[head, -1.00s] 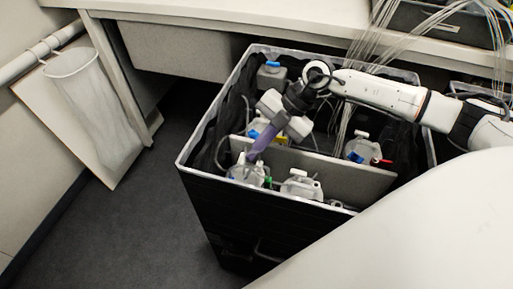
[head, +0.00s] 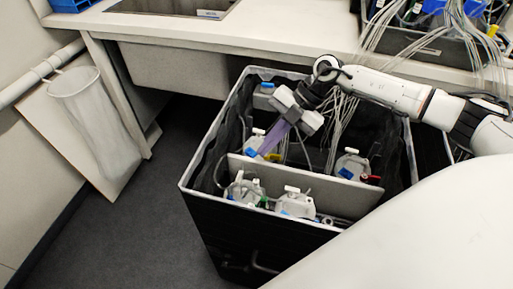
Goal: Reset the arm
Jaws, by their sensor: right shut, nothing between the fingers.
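My right arm (head: 385,90) comes in from the right, over a black open-topped bin (head: 200,196) with a pale rim. My right gripper (head: 268,148) points down and left over the bin's rear compartment. Its purple fingers are shut, with nothing seen between them. They overlap the view of a white-capped bottle (head: 254,138) with a blue tag; I cannot tell whether they touch it. My left gripper is not in view.
A grey divider (head: 300,181) splits the bin. Two bottles (head: 295,203) stand in the front compartment, another (head: 351,165) at the rear right. Tubes hang from the counter (head: 240,36). A mesh bin bag (head: 98,125) hangs at left; the floor (head: 110,235) there is clear.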

